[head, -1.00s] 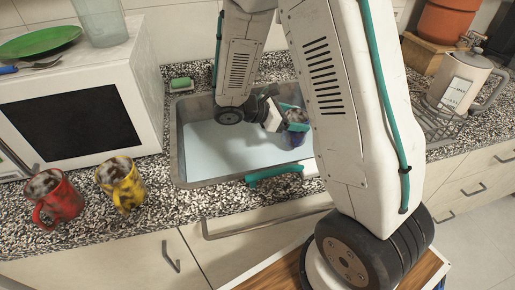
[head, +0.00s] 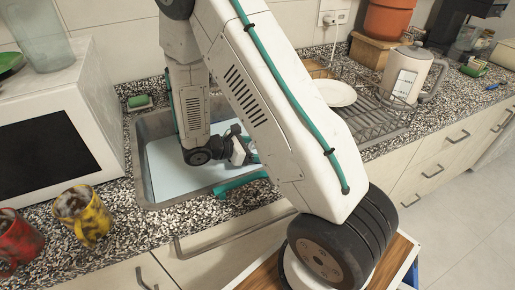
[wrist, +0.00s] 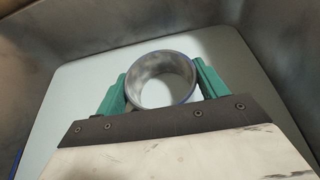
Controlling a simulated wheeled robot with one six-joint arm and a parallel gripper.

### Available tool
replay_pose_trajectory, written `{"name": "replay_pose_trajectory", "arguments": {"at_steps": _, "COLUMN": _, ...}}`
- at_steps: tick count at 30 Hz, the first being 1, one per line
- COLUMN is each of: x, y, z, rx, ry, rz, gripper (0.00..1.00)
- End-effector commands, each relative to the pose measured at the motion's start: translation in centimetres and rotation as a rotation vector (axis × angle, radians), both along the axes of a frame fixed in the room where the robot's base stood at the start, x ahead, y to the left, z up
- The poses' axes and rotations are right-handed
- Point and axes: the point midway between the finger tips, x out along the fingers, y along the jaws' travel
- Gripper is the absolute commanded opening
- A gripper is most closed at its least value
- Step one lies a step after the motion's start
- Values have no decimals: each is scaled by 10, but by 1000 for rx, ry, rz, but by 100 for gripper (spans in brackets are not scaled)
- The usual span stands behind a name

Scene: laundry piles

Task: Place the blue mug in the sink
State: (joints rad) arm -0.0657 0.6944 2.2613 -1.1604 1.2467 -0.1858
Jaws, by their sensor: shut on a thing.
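The blue mug (wrist: 163,80) shows in the wrist view from above, with its round open mouth, grey inside and blue rim edge. My gripper (wrist: 160,88) has its two green fingers on either side of the mug and is shut on it. In the head view my gripper (head: 247,152) is inside the sink's outline, and my arm hides the mug. The sink (head: 142,165) is a metal basin with a pale bottom. In the wrist view the pale sink bottom (wrist: 70,85) lies below the mug, with walls around. I cannot tell whether the mug touches the bottom.
A yellow mug (head: 84,215) and a red mug (head: 18,240) stand on the speckled counter left of the sink. A white microwave (head: 95,115) is behind them. A dish rack (head: 385,122) with a white plate (head: 336,93) and a kettle (head: 410,72) are at right.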

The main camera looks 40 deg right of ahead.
Motion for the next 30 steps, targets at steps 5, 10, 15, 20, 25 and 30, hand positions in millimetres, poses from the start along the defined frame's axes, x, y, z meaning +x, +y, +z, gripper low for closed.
{"name": "replay_pose_trajectory", "arguments": {"at_steps": 5, "x": 0, "y": 0, "z": -2, "rx": 0, "ry": 0, "rz": 0, "gripper": 93}}
{"name": "replay_pose_trajectory", "arguments": {"at_steps": 10, "x": 0, "y": 0, "z": -2, "rx": 0, "ry": 0, "rz": 0, "gripper": 93}}
{"name": "replay_pose_trajectory", "arguments": {"at_steps": 15, "x": 0, "y": 0, "z": 1, "rx": 0, "ry": -1, "rz": 0, "gripper": 93}}
{"name": "replay_pose_trajectory", "arguments": {"at_steps": 20, "x": 6, "y": 20, "z": 9, "rx": -1, "ry": -2, "rz": 3, "gripper": 93}}
{"name": "replay_pose_trajectory", "arguments": {"at_steps": 25, "x": 16, "y": 54, "z": 24, "rx": 0, "ry": -3, "rz": 5, "gripper": 93}}
{"name": "replay_pose_trajectory", "arguments": {"at_steps": 30, "x": 24, "y": 84, "z": 36, "rx": 2, "ry": -2, "rz": 4, "gripper": 93}}
